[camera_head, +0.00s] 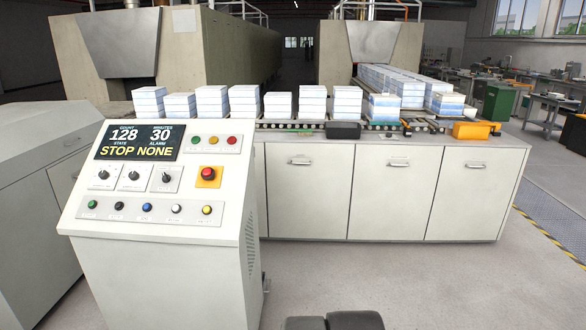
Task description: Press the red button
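A large round red button (208,173) sits on a yellow plate (214,183) at the right side of the sloped control panel (150,232). Nothing covers it. A smaller red round light or button (232,140) is above it, in a row with a green and a yellow one. A lower row holds green, black, blue, white and yellow buttons. The panel's screen (138,141) reads "STOP NONE". My gripper cannot be made out. Only dark grey parts, probably my own, show at the bottom edge, well right of and below the red button.
White cabinets (308,190) stand behind and right of the console, with stacks of pale blocks (212,102) on a conveyor on top. A grey cabinet (30,190) is at the left. The floor (400,285) in front of the white cabinets is clear.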

